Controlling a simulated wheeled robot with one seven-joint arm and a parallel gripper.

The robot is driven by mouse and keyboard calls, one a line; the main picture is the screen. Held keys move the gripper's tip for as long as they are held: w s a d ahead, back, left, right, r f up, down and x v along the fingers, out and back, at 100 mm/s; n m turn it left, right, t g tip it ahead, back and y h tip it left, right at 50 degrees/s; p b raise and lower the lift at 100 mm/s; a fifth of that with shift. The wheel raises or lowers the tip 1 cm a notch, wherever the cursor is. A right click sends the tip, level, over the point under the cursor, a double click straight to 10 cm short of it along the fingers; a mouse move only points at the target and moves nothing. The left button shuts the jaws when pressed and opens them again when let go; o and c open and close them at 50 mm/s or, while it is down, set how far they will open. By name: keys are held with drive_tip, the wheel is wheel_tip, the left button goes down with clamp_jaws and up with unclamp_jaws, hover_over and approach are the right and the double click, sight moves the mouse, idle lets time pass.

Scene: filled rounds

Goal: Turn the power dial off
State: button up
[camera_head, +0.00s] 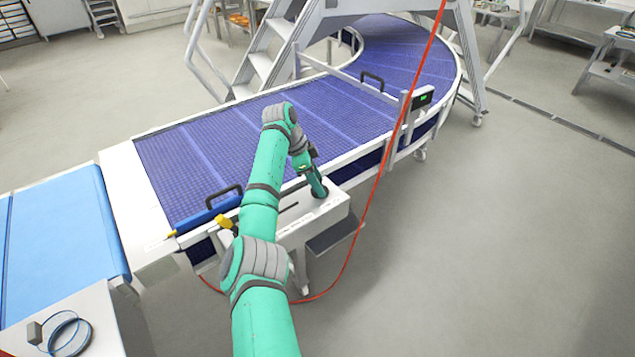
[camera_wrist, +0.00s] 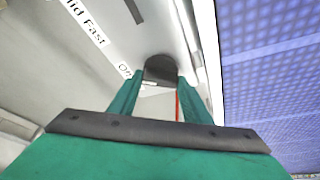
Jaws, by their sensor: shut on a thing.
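The power dial (camera_wrist: 160,70) is a dark, rounded knob on a pale panel in the wrist view. In the head view my gripper (camera_head: 319,191) points down at the right part of the white control box (camera_head: 335,207) at the conveyor's near side. The dial itself is hidden there by my gripper. The dial's exact setting cannot be told.
The blue curved conveyor (camera_head: 210,150) lies just behind the control box. A yellow knob (camera_head: 223,221) sits at the box's left end. A red cable (camera_head: 381,165) hangs down to the right of my gripper. The grey floor (camera_head: 480,240) at the right is clear.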

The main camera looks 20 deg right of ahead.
drive_tip(key=shift+d+r, duration=0.1)
drive_tip(key=shift+d, duration=0.05)
drive_tip(key=o, duration=1.1)
drive_tip(key=v, duration=1)
drive_tip(key=shift+r, duration=0.35)
